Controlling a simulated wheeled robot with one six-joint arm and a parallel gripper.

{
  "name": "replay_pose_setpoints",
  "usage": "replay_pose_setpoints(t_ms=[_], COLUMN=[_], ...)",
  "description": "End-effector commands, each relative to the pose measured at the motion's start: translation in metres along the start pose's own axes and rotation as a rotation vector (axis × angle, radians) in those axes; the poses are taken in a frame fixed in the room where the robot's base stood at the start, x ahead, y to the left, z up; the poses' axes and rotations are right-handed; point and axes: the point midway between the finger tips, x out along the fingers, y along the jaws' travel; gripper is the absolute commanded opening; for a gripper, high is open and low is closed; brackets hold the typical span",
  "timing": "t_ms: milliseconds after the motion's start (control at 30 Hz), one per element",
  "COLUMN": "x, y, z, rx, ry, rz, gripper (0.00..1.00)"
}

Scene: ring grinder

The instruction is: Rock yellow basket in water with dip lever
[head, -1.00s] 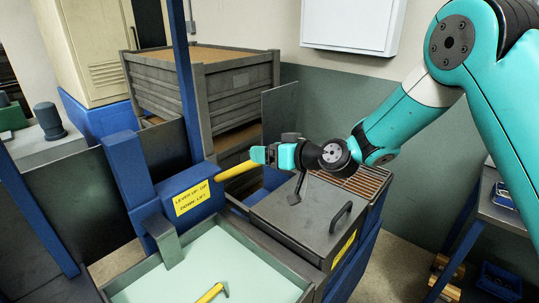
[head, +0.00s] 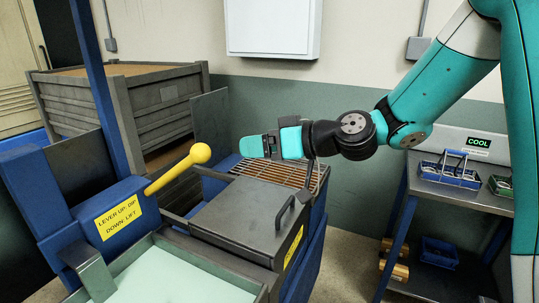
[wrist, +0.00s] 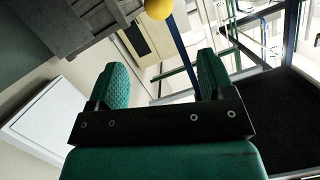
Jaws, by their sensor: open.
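The dip lever (head: 175,172) is a yellow bar with a round yellow knob (head: 200,153). It slopes up to the right from a blue housing (head: 118,210) labelled "LEVER UP DIP DOWN LIFT". My gripper (head: 243,146) is open and empty, to the right of the knob with a gap between them. In the wrist view, the two green fingers (wrist: 163,62) are spread, and the yellow knob (wrist: 158,8) shows beyond them at the top edge. Pale green water (head: 165,278) fills the tank at the bottom. The yellow basket is not in view now.
A dark lidded box with a handle (head: 240,219) stands below my gripper, with a brown grating (head: 275,171) behind it. A grey crate (head: 150,100) is at the back left. A bench with a blue basket (head: 448,175) and a "COOL" sign stands right.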

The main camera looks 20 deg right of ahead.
Motion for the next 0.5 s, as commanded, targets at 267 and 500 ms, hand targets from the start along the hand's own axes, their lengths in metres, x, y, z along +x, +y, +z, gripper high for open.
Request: replay_pose_setpoints(t_ms=[267, 500], x=[-0.018, -0.017], y=[0.0, -0.001], z=[0.0, 0.0], rx=[0.0, 0.0], ry=[0.0, 0.0], rz=[0.0, -0.001], gripper=[0.75, 0.75])
